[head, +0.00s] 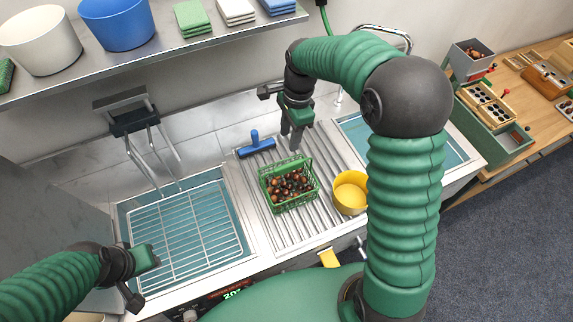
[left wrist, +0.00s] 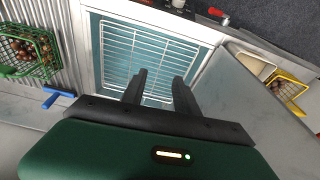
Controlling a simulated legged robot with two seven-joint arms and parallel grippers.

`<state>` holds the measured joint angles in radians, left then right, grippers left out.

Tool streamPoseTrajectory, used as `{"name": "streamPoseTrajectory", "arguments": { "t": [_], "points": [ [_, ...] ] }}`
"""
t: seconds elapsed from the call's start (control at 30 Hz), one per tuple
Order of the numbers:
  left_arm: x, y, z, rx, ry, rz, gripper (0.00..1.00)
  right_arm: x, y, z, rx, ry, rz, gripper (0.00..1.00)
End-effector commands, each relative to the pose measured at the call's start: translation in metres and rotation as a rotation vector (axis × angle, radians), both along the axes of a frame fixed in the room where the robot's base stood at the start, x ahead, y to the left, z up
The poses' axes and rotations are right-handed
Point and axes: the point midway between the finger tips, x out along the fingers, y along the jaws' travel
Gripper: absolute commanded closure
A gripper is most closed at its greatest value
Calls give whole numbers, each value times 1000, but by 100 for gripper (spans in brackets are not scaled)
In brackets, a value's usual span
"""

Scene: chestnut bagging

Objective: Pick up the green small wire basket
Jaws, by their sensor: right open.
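The green small wire basket (head: 290,208) stands upright on the ribbed metal drainboard between two sinks and holds several brown chestnuts. It also shows at the left edge of the left wrist view (left wrist: 50,44). My right gripper (head: 291,146) is open and empty, pointing down just above and behind the basket's far side, apart from it as far as I can tell. My left gripper (left wrist: 158,90) is over the left sink; its two fingers are apart with nothing between them. In the head view my left gripper (head: 143,277) is at the lower left, far from the basket.
A yellow round container (head: 350,196) stands close to the right of the basket. A blue-handled tool (head: 256,146) lies behind it. A wire rack (head: 185,240) covers the left sink. A shelf (head: 150,62) with buckets and folded cloths is above. A yellow basket (left wrist: 287,88) shows at right in the left wrist view.

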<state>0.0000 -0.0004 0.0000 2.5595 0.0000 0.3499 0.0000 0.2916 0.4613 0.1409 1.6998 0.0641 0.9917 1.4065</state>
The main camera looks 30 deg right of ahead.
Motion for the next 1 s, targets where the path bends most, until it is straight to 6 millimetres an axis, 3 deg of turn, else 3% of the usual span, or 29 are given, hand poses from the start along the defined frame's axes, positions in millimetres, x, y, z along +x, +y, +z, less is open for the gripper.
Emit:
{"name": "streamPoseTrajectory", "arguments": {
  "t": [0.07, 0.4, 0.57, 0.77, 0.9, 1.0],
  "points": [
    [-1, 0, 3, 0, 2, 0, 64, 1, 0, -9, 6, 13, -25, 59],
    [0, 0, 18, 0, 1, 0, 64, 4, 8, -97, 8, 15, -22, 59],
    [0, 0, 22, 0, 1, 0, 64, 4, 10, -117, 6, 12, -23, 59],
    [0, 0, 45, 0, 1, 0, 64, -3, 8, -144, 8, 13, -22, 59],
    [0, 0, 47, 0, 1, 0, 64, -1, 11, -166, 6, 8, -21, 59],
    [0, 0, 46, 0, 1, 0, 64, 0, 11, -170, 5, 8, -20, 59]
  ]
}}
